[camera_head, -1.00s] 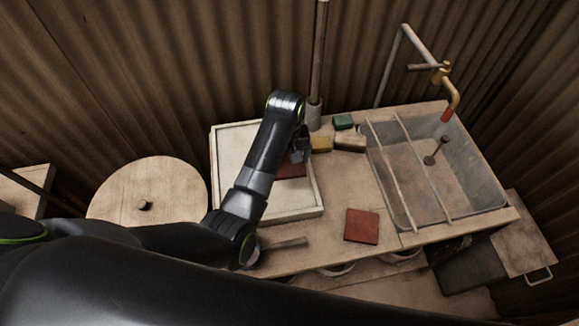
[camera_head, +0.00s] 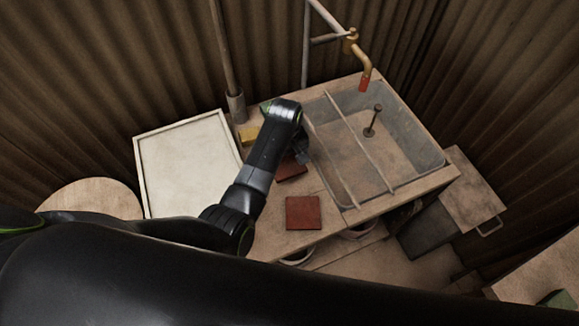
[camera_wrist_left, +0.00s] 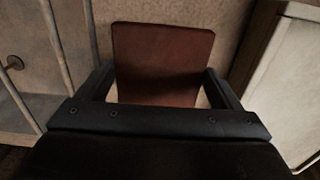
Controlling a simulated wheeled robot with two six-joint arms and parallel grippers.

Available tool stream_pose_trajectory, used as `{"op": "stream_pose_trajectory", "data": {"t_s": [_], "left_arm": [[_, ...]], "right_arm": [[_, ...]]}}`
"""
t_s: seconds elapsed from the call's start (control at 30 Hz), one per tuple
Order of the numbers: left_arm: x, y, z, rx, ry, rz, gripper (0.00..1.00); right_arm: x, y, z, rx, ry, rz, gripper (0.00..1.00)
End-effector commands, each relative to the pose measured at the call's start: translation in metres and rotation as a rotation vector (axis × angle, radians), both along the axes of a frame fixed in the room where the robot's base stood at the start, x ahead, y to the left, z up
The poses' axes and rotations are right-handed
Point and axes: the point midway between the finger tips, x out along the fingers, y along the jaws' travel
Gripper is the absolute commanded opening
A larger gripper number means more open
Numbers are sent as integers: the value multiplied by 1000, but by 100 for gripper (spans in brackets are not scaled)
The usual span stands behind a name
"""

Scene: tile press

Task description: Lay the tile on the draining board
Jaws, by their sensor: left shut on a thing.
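My left gripper (camera_head: 300,158) is shut on a dark red square tile (camera_head: 290,172), over the wooden counter between the white rimmed tray and the sink. In the left wrist view the tile (camera_wrist_left: 162,60) sits between the two fingers (camera_wrist_left: 162,95), with bare counter around it. I cannot tell if it touches the counter. A second red tile (camera_head: 302,213) lies flat near the counter's front edge. The counter (camera_head: 330,212) beside the sink may be the draining board; the frames do not settle this. My right gripper is not in view.
The sink (camera_head: 405,152) with two bars across it is right of the gripper, with a brass tap (camera_head: 358,52) behind. The empty white rimmed tray (camera_head: 185,165) is to the left. A yellow block (camera_head: 249,133) and a post (camera_head: 236,105) stand at the back.

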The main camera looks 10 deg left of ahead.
Motion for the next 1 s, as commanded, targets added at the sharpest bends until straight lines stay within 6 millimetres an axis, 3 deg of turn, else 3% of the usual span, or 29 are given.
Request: {"op": "stream_pose_trajectory", "data": {"t_s": [0.4,0.87,0.9,1.0], "left_arm": [[1,0,-44,1,-1,-1,57],[1,0,-53,-1,-2,-1,57],[0,0,-53,0,-1,-1,91],[0,0,-52,0,-1,0,100]], "right_arm": [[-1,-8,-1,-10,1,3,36],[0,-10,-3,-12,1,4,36],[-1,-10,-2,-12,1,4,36],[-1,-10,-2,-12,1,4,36]]}}
